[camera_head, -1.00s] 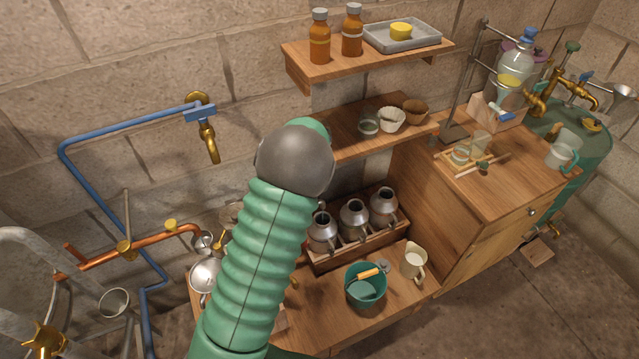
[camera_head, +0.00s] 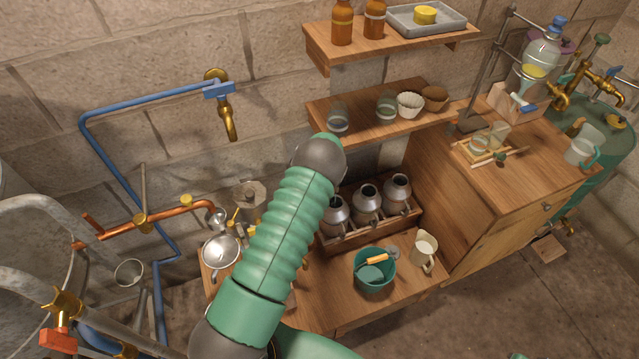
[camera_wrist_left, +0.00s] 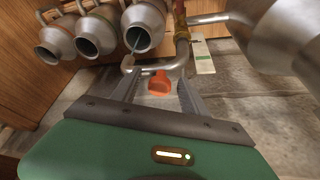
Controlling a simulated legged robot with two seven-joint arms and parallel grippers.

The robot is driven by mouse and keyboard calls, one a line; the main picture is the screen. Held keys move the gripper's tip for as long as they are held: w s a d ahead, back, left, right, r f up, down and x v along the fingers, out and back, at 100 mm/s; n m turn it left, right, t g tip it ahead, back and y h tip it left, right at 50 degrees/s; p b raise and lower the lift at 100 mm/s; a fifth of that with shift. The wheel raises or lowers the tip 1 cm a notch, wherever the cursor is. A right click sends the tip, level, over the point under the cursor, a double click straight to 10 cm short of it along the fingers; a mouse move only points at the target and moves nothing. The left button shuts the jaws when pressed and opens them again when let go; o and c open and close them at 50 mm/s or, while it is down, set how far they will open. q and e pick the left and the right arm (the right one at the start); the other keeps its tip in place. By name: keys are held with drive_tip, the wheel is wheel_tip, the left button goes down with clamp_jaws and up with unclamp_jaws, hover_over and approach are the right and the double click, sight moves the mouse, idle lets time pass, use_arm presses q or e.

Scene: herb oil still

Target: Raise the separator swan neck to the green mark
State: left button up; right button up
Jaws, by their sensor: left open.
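In the left wrist view, the swan neck (camera_wrist_left: 181,55) is a bent silver tube with its open end over the mouth of a metal can. A pale strip (camera_wrist_left: 203,58) with a small green mark stands just right of it. My left gripper (camera_wrist_left: 157,80) is open below the tube's bend, its fingers apart. An orange-red piece (camera_wrist_left: 160,84) shows between the fingers; I cannot tell whether they touch anything. In the head view, a grey lidded vessel (camera_head: 248,196), perhaps the separator, stands left of my green arm, which hides my left gripper. My right gripper is not in view.
A wooden crate of metal cans (camera_head: 367,200) stands right of my arm. A teal bucket (camera_head: 374,274) and a cream jug (camera_head: 424,250) stand on the bench. A copper pipe (camera_head: 165,216) and a funnel (camera_head: 222,252) are at left. Shelves are above.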

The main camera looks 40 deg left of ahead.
use_arm(q)
drive_tip(key=shift+c, duration=0.2)
drive_tip(key=c, duration=1)
drive_tip(key=shift+s+d, duration=0.1)
clamp_jaws()
drive_tip(key=shift+r+p, duration=0.25)
drive_tip(key=shift+p, duration=0.05)
